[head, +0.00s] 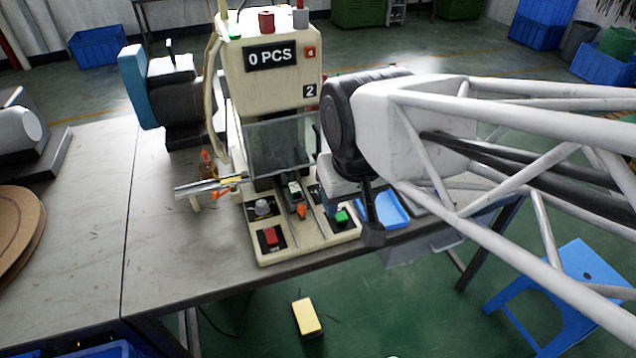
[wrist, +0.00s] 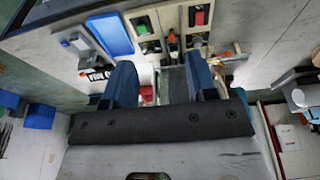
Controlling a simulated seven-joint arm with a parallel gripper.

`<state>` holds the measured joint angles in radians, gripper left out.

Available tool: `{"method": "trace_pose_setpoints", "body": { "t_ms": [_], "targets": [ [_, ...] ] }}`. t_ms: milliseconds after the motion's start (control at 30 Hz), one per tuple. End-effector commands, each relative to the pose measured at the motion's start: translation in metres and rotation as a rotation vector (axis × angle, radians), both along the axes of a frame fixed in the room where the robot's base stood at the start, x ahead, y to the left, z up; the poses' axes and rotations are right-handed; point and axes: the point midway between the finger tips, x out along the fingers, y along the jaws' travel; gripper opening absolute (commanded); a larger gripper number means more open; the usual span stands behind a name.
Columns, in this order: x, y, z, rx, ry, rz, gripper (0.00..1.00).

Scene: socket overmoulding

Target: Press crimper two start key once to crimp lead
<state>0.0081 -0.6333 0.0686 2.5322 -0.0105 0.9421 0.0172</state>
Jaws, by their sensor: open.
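Crimper two (head: 270,85) is a beige machine marked "2" with a "0 PCS" display, standing on the table. A green key (head: 341,217) is at the right of its base and a red key (head: 269,237) at the left. Both keys also show in the wrist view, green (wrist: 144,28) and red (wrist: 199,17). My gripper (head: 366,225) is just right of the green key, pointing down. In the wrist view my gripper (wrist: 161,82) has its two fingers apart with nothing gripped. I cannot make out the lead for certain.
A blue tray (head: 382,210) lies right of the base, behind my gripper. Silver rods (head: 207,187) with orange parts stick out at the machine's left. A clear guard (head: 278,145) covers the crimping area.

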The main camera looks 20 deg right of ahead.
Motion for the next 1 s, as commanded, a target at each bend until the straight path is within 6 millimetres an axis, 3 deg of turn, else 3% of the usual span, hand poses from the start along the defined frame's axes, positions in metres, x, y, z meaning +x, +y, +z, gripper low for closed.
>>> {"method": "trace_pose_setpoints", "body": {
  "t_ms": [400,733,1000],
  "targets": [
    [0.0000,0.0000,0.0000,0.000,0.000,0.000,0.52],
    [0.0000,0.0000,0.0000,0.000,0.000,0.000,0.02],
    [0.0000,0.0000,0.0000,0.000,0.000,0.000,0.00]
  ]
}}
